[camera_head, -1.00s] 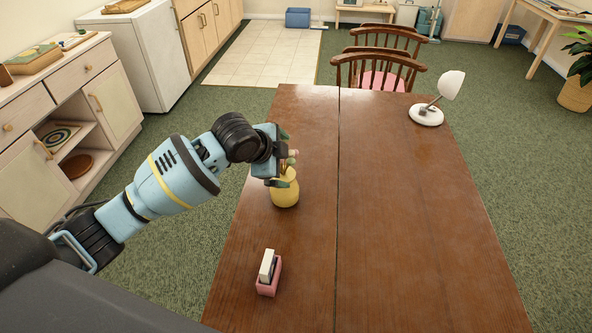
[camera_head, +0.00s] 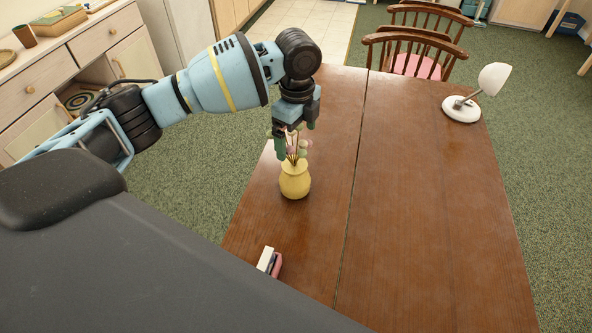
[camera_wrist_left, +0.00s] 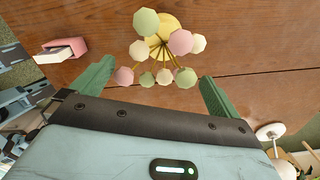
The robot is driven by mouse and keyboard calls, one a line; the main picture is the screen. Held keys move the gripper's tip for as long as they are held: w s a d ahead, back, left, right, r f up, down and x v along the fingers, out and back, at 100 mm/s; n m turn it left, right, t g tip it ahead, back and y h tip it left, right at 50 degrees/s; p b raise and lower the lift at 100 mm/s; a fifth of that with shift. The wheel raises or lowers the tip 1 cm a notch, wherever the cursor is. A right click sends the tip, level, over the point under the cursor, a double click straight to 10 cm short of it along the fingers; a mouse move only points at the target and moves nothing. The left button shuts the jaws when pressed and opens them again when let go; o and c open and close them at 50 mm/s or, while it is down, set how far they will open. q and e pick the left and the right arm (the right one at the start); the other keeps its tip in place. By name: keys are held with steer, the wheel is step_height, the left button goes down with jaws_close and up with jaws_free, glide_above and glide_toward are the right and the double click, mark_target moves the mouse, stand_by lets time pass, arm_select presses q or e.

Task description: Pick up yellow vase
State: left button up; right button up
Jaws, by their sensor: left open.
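The yellow vase (camera_head: 295,181) stands upright on the left part of the wooden table (camera_head: 420,200), with several pink, cream and green flowers (camera_head: 296,147) in it. My left gripper (camera_head: 292,150) is above the vase at the height of the flowers, pointing down. In the left wrist view the open gripper (camera_wrist_left: 155,85) has its two green fingers apart, with flower heads (camera_wrist_left: 163,77) between and beyond them. The vase (camera_wrist_left: 158,24) shows partly behind the flowers there. The fingers appear not to touch the vase. My right gripper is out of view.
A pink and white item (camera_head: 268,262) lies near the table's front left; it also shows in the left wrist view (camera_wrist_left: 62,49). A white lamp (camera_head: 464,106) stands at the back right. Chairs (camera_head: 412,52) are at the far end.

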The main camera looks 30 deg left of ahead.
mark_target(295, 167)
arm_select(q)
steer(key=shift+w+f, duration=0.15)
steer(key=shift+f, duration=0.6)
steer(key=shift+w+a+f, duration=0.1)
steer(key=shift+a+f, duration=0.15)
steer(key=shift+f, duration=1.05)
steer(key=shift+a+f, duration=0.2)
steer(key=shift+f, duration=1.05)
steer(key=shift+r, duration=0.1)
steer(key=c, duration=1.6)
